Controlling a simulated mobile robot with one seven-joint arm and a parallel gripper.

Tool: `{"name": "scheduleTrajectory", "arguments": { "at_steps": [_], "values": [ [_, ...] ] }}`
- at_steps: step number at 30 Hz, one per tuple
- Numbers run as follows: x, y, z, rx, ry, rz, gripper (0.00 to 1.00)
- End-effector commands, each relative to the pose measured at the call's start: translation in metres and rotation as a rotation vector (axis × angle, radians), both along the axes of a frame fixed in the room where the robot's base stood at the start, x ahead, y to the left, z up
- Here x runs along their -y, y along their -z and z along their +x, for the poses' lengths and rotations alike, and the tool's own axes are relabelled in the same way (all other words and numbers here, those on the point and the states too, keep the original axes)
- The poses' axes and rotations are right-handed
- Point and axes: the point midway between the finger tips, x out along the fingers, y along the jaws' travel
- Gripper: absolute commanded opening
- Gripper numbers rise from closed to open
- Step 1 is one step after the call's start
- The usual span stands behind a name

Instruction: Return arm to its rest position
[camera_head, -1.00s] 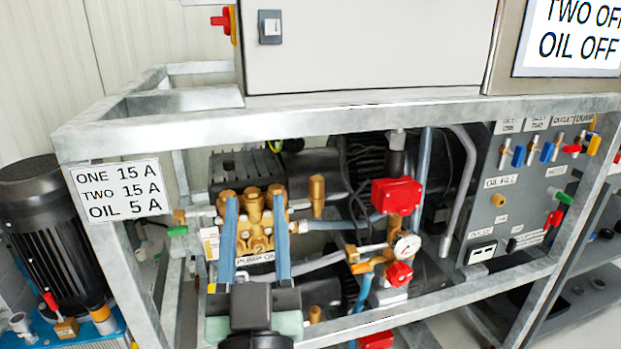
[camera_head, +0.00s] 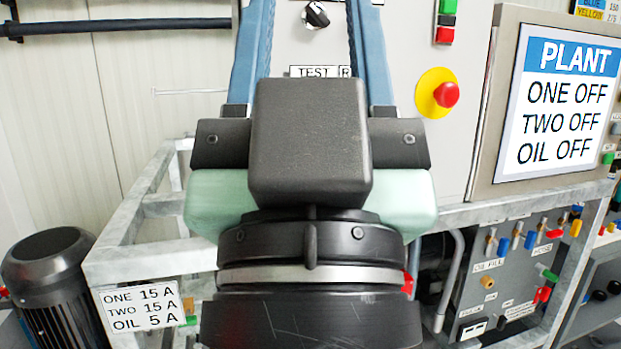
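My gripper (camera_head: 303,30) is large in the middle of the head view, seen from behind, pointing up and away from the camera. Its two blue fingers stand well apart, with the grey cabinet front showing between them. I see nothing held between the visible parts of the fingers; their tips run to the top edge of the picture. The dark wrist and pale green gripper body hide much of the pump frame (camera_head: 140,261) and the pumps inside it.
A cabinet (camera_head: 418,45) with a black knob (camera_head: 317,14) and a red emergency button (camera_head: 445,94) is behind the gripper. A PLANT sign (camera_head: 560,105) stands right, above a valve panel (camera_head: 500,285). A black motor (camera_head: 55,285) is at lower left.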

Motion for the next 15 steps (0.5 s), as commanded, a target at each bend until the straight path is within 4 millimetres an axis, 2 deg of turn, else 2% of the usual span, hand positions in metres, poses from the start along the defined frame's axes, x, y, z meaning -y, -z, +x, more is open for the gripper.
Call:
{"name": "scheduleTrajectory", "arguments": {
  "at_steps": [1, 15],
  "values": [
    [0.0, -0.034, 0.0, 0.0, 0.0, 0.0, 0.49],
    [-0.001, -0.176, 0.0, -0.001, -0.001, 0.0, 0.49]
  ]
}}
